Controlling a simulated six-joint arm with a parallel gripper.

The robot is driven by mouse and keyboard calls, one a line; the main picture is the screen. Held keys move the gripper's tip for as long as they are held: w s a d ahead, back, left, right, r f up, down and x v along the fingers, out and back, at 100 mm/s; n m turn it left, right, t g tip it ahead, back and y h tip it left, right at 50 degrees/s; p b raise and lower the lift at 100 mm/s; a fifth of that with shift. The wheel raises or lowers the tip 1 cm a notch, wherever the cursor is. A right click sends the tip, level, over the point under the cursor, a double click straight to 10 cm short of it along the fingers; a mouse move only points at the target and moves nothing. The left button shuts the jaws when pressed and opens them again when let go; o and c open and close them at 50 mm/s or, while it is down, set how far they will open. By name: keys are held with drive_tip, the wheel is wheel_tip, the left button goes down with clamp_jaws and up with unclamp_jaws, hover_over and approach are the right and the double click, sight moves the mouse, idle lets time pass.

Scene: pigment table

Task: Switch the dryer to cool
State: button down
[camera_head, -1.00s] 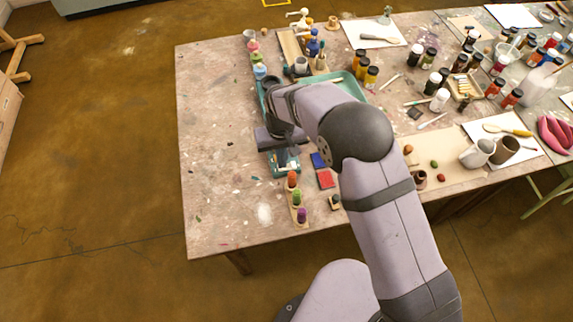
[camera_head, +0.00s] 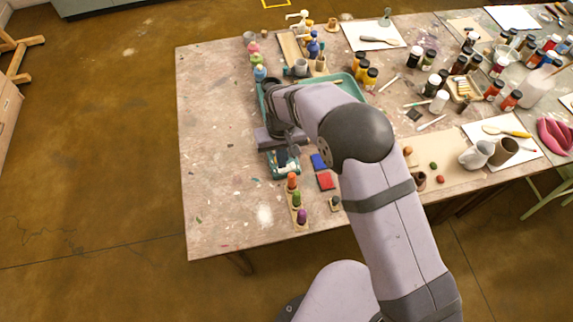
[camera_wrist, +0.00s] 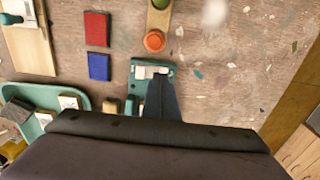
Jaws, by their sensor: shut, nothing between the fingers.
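A small teal unit with pale parts on top, which looks like the dryer (camera_head: 285,174), sits on the table near its left part. It also shows in the wrist view (camera_wrist: 138,70), with a whitish piece near its upper end. My gripper (camera_head: 284,158) is shut and empty, pointing down over this unit. In the wrist view my gripper (camera_wrist: 162,78) shows as a dark finger shape covering part of the unit's right side. I cannot tell whether the fingertips touch it. The switch and its setting are too small or hidden to read.
A red block (camera_head: 326,181) and a blue block (camera_head: 318,161) lie just right of the unit. A wooden strip (camera_head: 295,212) with orange, green and purple knobs lies in front. A teal tray (camera_wrist: 75,92) holds items behind. The table's left side is clear.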

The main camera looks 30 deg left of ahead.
drive_tip(key=shift+r+p, duration=1.75)
drive_tip(key=shift+r, duration=1.05)
drive_tip(key=w+d+r+m, duration=0.2)
drive_tip(key=w+d+r, duration=0.15)
drive_tip(key=d, duration=0.75)
drive_tip(key=w+d+r+m, duration=0.2)
drive_tip(key=d+r, duration=0.3)
drive_tip(key=d, duration=0.5)
drive_tip(key=s+d+r+m, duration=0.1)
drive_tip(key=s+d+m, duration=0.1)
drive_tip(key=s+d, duration=0.4)
drive_tip(key=s+d+r+m, duration=0.2)
drive_tip(key=s+d, duration=0.4)
drive_tip(key=d, duration=0.8)
drive_tip(key=shift+s+d+m, duration=0.3)
drive_tip(key=shift+d+m, duration=0.05)
drive_tip(key=shift+m, duration=0.15)
